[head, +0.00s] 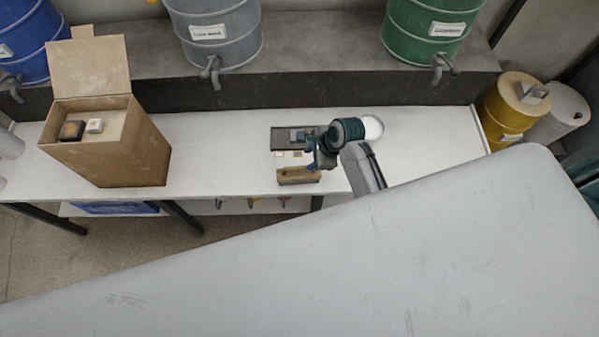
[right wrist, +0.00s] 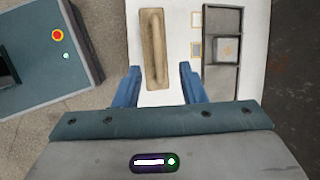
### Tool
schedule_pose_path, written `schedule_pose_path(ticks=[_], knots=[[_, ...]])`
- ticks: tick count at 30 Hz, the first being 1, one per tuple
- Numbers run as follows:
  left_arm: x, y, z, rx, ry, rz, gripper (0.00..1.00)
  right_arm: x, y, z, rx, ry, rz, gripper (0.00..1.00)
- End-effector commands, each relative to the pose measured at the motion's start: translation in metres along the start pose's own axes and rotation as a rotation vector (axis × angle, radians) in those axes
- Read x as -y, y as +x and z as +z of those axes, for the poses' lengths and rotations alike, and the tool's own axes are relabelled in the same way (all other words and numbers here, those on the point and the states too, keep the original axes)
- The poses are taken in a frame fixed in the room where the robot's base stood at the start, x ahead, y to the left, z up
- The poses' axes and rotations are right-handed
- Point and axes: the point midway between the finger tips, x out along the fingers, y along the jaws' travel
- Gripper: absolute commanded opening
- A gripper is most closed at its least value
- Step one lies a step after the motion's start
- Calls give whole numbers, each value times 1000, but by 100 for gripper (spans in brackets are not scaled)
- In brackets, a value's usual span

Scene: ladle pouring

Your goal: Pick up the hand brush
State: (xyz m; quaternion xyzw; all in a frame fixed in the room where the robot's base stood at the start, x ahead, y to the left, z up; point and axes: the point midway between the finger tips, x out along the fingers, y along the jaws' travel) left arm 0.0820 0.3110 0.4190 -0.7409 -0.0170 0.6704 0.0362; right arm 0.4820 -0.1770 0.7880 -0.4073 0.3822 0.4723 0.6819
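The hand brush (head: 298,176), a long tan wooden piece, lies on the white table near its front edge. In the right wrist view the brush (right wrist: 154,48) shows lengthwise, with its near end just ahead of the gap between the fingers. My right gripper (head: 322,152) is above the table, close behind and to the right of the brush. The brush and fingers do not visibly touch. My left gripper is not in view.
A grey tray (head: 284,147) with compartments lies behind the brush, with small tan squares beside it. An open cardboard box (head: 113,140) stands at the left. A white round dish (head: 373,127) is partly behind my right arm. The table between box and brush is clear.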

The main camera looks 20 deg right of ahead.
Motion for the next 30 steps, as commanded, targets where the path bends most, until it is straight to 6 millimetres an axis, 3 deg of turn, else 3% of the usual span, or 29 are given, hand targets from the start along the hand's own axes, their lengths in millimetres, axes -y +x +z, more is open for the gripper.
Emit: schedule_pose_path(ticks=[7,14,24,30], knots=[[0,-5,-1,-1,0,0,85,0,38,0,1,2,2,38],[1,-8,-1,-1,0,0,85,-1,52,-1,0,1,2,38],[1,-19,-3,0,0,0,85,-3,93,-5,0,0,1,38],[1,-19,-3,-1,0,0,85,-3,100,-5,-1,-1,0,38]])
